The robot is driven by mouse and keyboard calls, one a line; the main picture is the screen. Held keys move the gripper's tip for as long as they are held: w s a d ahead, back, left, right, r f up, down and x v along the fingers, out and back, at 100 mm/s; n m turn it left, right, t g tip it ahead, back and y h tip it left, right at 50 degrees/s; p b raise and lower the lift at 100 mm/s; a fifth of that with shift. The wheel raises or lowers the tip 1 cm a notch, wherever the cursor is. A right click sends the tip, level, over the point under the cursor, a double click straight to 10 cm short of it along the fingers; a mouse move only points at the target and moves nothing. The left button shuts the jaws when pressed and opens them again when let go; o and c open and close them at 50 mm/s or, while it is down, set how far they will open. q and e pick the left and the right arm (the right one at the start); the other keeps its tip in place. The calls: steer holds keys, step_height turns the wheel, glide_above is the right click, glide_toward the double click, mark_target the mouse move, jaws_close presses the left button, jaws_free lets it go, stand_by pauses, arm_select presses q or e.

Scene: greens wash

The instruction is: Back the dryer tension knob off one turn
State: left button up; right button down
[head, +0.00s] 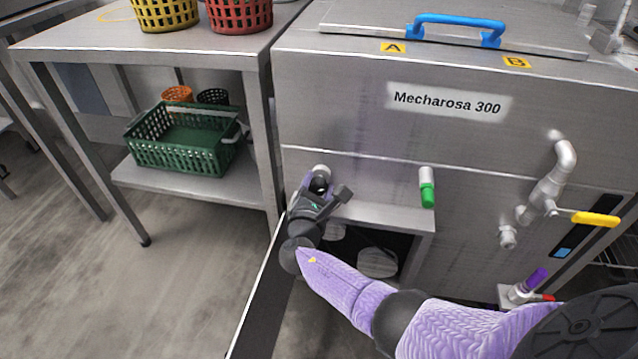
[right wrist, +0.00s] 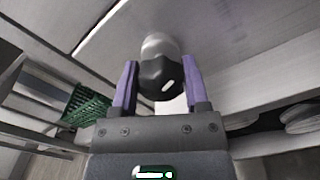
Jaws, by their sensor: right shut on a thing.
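The tension knob (right wrist: 160,77) is a black knob with a white mark on its face, on a pale round collar. In the right wrist view it sits between the two purple fingers of my right gripper (right wrist: 160,90), which are closed on its sides. In the head view my right gripper (head: 318,190) is at the left end of the steel machine's front (head: 370,180), above an open compartment. There the knob (head: 319,182) is mostly covered by the gripper. My left gripper is out of view.
An open door panel (head: 257,300) hangs below the gripper. A steel table (head: 150,47) at left carries yellow and red baskets, with a green crate (head: 175,160) on its shelf. A green-tipped valve (head: 427,190) and a yellow-handled tap (head: 595,219) stick out to the right.

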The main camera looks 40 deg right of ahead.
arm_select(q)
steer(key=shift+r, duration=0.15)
arm_select(e)
steer(key=shift+n, duration=0.7)
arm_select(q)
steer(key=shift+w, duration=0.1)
arm_select(e)
steer(key=shift+f, duration=0.1)
steer(key=shift+c, duration=0.4)
jaws_free()
arm_select(q)
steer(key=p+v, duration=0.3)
steer(key=p, duration=0.1)
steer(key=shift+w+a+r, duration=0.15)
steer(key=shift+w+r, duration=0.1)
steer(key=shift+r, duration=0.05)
arm_select(e)
steer(key=v, duration=1)
